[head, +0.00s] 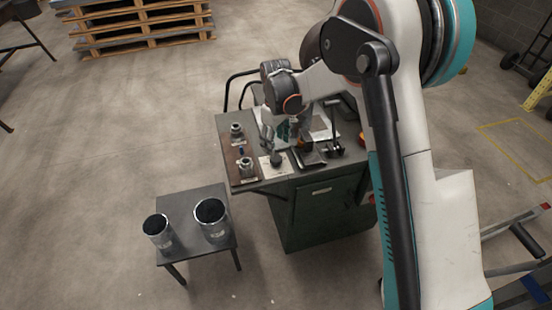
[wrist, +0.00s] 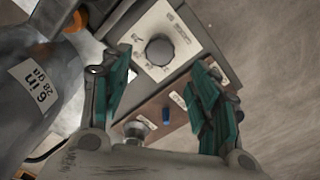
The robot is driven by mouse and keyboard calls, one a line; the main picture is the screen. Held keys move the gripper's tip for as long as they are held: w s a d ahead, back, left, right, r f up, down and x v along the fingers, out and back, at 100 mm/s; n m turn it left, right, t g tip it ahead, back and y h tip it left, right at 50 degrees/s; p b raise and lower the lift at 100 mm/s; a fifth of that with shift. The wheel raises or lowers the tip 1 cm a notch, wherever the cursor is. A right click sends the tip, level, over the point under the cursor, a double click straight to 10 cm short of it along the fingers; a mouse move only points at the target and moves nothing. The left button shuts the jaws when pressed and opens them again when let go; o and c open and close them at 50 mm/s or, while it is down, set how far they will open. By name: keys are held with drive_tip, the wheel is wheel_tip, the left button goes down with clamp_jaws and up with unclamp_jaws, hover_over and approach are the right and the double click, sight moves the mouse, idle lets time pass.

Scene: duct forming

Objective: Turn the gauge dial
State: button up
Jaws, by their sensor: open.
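The gauge dial (wrist: 159,51) is a round dark knob on a white plate (wrist: 185,33) with markings. The plate lies at the front edge of the workbench. In the head view the dial (head: 276,159) shows just in front of my gripper (head: 284,131), which is partly hidden by my arm. In the wrist view my gripper (wrist: 162,58) is open, with its teal fingers apart on either side of the dial's line of sight. Nothing is between the fingers. I cannot tell the exact gap to the dial.
A grey cylinder labelled "6 in 28 ga" (wrist: 40,85) is close on the left. A small table (head: 190,250) with two open cylinders stands in front.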

sight(276, 158)
wheel_tip(276, 158, down, 8)
drive_tip(key=shift+r+b, duration=0.2)
drive_tip(key=shift+b, duration=0.85)
drive_tip(key=c, duration=1.1)
